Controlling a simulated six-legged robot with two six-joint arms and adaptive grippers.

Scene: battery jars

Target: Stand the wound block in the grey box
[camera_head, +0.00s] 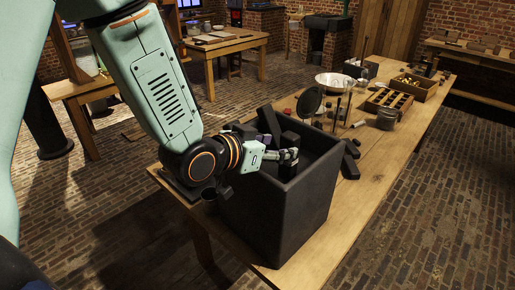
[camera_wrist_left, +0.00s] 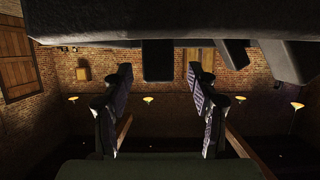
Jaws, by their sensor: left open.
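The grey box (camera_head: 275,222), dark and open-topped, stands at the near end of the wooden table. Several dark blocks stick up in it, one tilted block (camera_head: 268,121) at its back left. I cannot tell which block is the wound one; no winding shows clearly. My left gripper (camera_head: 291,157) is over the box opening, pointing right, close to the blocks. In the left wrist view its two fingers (camera_wrist_left: 160,105) are spread apart with nothing gripped between them. A dark block (camera_wrist_left: 158,60) shows beyond, above the gap between the fingertips. My right gripper is out of view.
Dark blocks (camera_head: 350,162) lie on the table right of the box. Behind it are a round dark disc (camera_head: 309,101), a white bowl (camera_head: 334,82), a jar (camera_head: 386,119) and wooden trays (camera_head: 388,102). The table's right front edge is clear.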

